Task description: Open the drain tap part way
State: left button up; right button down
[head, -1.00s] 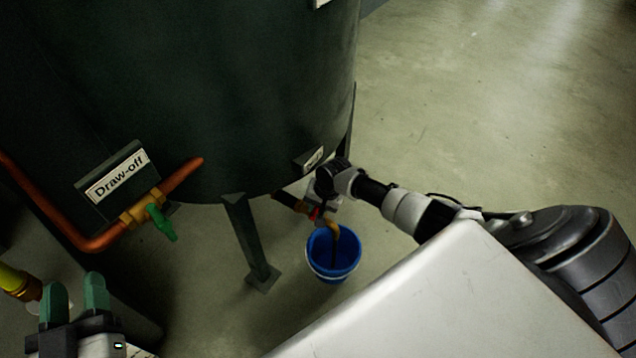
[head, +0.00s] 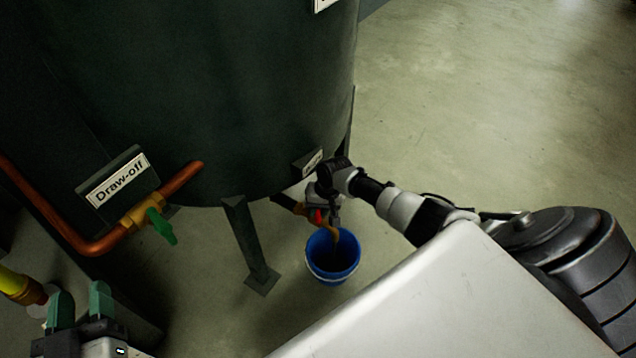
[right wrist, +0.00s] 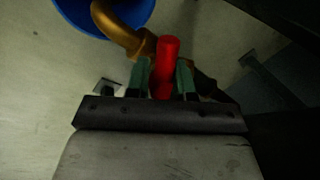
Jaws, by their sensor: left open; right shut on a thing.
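The drain tap is a brass fitting with a red handle (head: 318,216), low under the dark tank. Its brass spout (right wrist: 118,30) curves down over a blue bucket (head: 320,272). My right gripper (right wrist: 162,68) is shut on the red handle, which stands between its two green fingers in the right wrist view. In the head view the right gripper (head: 322,206) partly hides the tap. Whether liquid flows is not clear. My left gripper (head: 80,302) is open and empty at the lower left, away from the tap.
The dark tank (head: 220,100) stands on legs; one leg (head: 247,245) is left of the bucket. A copper pipe with a green-handled valve (head: 160,226) and a "Draw-off" sign (head: 118,182) are at the left. The floor (head: 490,110) at the right is clear.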

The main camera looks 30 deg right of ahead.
jog(key=shift+w+a+r, duration=0.15)
jog(key=shift+w+a, duration=0.05)
jog(key=shift+a, duration=0.1)
jog(key=c, duration=1.1)
grip_release()
pick_arm(q)
jog(key=shift+a, duration=0.1)
pick_arm(e)
jog(key=shift+o, duration=0.2)
jog(key=shift+s+d, duration=0.1)
jog(key=p+v, duration=0.3)
jog(key=v, duration=0.2)
jog(key=shift+d, duration=0.1)
pick_arm(q)
jog(key=s+a+f+g+y+p, duration=0.2)
jog(key=s+a+f+g+y, duration=0.2)
jog(key=s+f+g, duration=0.7)
jog(key=shift+s+a+f+n+g, duration=0.35)
jog(key=shift+s+a+g, duration=0.35)
jog(key=shift+g, duration=0.9)
pick_arm(e)
jog(key=shift+v, duration=2.75)
pick_arm(q)
jog(key=shift+r, duration=0.1)
